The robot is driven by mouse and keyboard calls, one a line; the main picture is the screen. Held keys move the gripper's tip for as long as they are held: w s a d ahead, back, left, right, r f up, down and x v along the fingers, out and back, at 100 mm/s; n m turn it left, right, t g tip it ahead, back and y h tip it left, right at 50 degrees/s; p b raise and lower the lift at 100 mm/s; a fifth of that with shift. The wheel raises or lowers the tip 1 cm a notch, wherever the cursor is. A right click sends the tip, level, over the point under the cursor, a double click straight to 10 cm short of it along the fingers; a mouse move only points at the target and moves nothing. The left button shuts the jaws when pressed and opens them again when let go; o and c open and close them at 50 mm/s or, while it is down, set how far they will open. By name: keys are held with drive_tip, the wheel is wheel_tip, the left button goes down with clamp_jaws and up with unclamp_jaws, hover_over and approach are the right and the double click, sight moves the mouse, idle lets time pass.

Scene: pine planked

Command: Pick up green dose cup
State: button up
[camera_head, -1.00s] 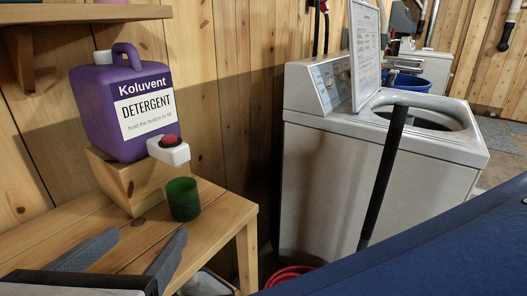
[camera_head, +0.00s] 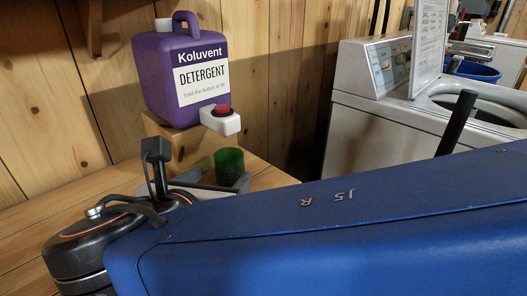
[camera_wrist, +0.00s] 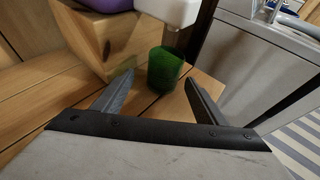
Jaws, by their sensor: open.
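The green dose cup (camera_head: 229,164) stands upright on the wooden table, below the white spout of the purple detergent jug. It also shows in the wrist view (camera_wrist: 165,68), just beyond and between my fingertips. My gripper (camera_wrist: 158,84) is open and empty, its two grey fingers spread to either side of the cup's line. In the head view my gripper (camera_head: 220,184) is partly hidden behind my blue arm, close in front of the cup. I cannot tell whether a finger touches the cup.
The purple jug (camera_head: 180,75) with a red button (camera_head: 222,110) rests on a wooden block (camera_head: 172,138) close behind the cup. A white washer (camera_head: 362,130) stands to the right, past the table's edge. The table (camera_head: 30,225) is bare at the left.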

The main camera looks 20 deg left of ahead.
sight(225, 176)
drive_tip(key=shift+d+x, duration=0.2)
drive_tip(key=shift+x, duration=1.15)
drive_tip(key=shift+d+x, duration=0.2)
drive_tip(key=shift+x, duration=1.1)
drive_tip(key=shift+f, duration=0.1)
drive_tip(key=c, duration=1.2)
